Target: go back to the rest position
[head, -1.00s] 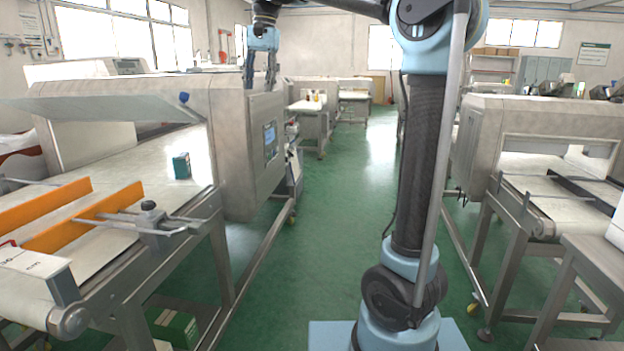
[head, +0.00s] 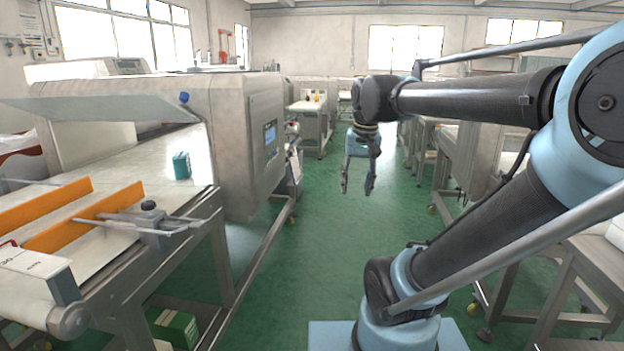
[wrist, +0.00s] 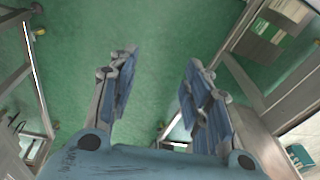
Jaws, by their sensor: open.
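My gripper (head: 357,190) hangs pointing down over the green aisle floor, right of the left machine. Its two fingers are apart with nothing between them. In the wrist view my gripper (wrist: 157,95) is also open and empty, with green floor beyond the fingertips. My arm reaches in from the right of the head view, its forearm roughly level.
A metal detector machine (head: 235,150) with a conveyor belt (head: 130,185) stands at left. A teal box (head: 181,165) sits on the belt near orange guide rails (head: 95,215). More steel machines line the right side. The green aisle (head: 310,260) between is clear.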

